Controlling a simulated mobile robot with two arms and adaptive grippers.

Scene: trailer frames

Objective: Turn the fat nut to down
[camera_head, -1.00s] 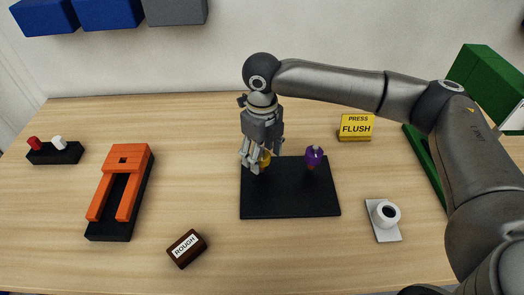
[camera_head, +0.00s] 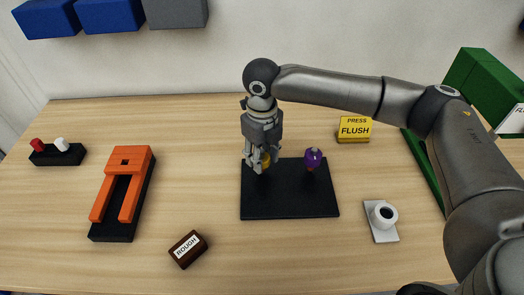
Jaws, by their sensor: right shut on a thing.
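A black board (camera_head: 290,198) lies on the table with two coloured pieces on it. A yellow piece (camera_head: 266,160) at its back left is mostly hidden by my right gripper (camera_head: 261,164). The gripper points down from above with its fingers shut on the yellow piece. A purple piece (camera_head: 313,158) stands upright at the board's back right, apart from the gripper. I cannot tell for sure which piece is the fat nut, nor which way the yellow one is turned. My left gripper is not in view.
An orange fork-shaped piece on a black base (camera_head: 124,190) lies left. A dark "ROUGH" block (camera_head: 187,249) is in front, a yellow "FLUSH" sign (camera_head: 354,129) behind. A white round part on a plate (camera_head: 382,218) and a green structure (camera_head: 477,90) stand right.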

